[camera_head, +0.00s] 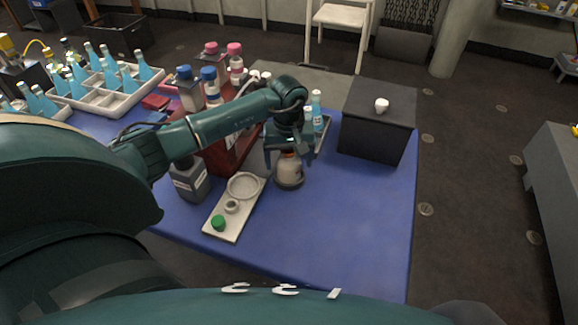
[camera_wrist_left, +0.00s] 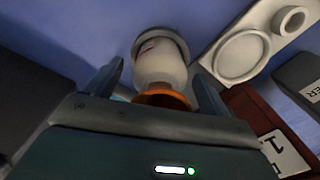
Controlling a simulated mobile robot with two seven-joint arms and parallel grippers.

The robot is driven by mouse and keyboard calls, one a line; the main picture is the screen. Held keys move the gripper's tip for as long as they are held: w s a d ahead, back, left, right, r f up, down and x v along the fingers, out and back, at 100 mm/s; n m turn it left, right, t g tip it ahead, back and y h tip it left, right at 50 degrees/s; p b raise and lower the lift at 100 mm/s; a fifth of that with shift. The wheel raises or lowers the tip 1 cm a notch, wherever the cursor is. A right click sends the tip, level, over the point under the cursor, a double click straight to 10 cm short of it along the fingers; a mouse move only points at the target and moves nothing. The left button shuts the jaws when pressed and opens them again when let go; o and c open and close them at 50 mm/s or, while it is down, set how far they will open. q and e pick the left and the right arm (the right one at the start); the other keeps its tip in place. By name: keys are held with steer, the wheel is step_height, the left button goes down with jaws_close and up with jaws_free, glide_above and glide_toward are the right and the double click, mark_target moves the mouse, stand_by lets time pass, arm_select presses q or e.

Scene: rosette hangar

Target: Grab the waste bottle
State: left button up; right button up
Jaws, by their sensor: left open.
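A squat whitish bottle (camera_head: 289,173) with a grey band at its base and an orange neck or cap stands on the blue table, right of a pale tray. It also shows in the left wrist view (camera_wrist_left: 160,68). I cannot read a label that names it as waste. My left gripper (camera_head: 290,153) is above it, pointing down, with its fingers open. In the left wrist view the fingers are spread on either side of the bottle's orange top, with gaps visible. My right gripper is out of view.
The pale tray (camera_head: 225,232) holds a green cap (camera_head: 218,222) and has round recesses. A black box (camera_head: 375,130) stands at the back right. The front right table area (camera_head: 360,225) is clear.

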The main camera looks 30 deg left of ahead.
arm_select(q)
steer(key=c, duration=1.1)
steer(key=shift+r, duration=0.1)
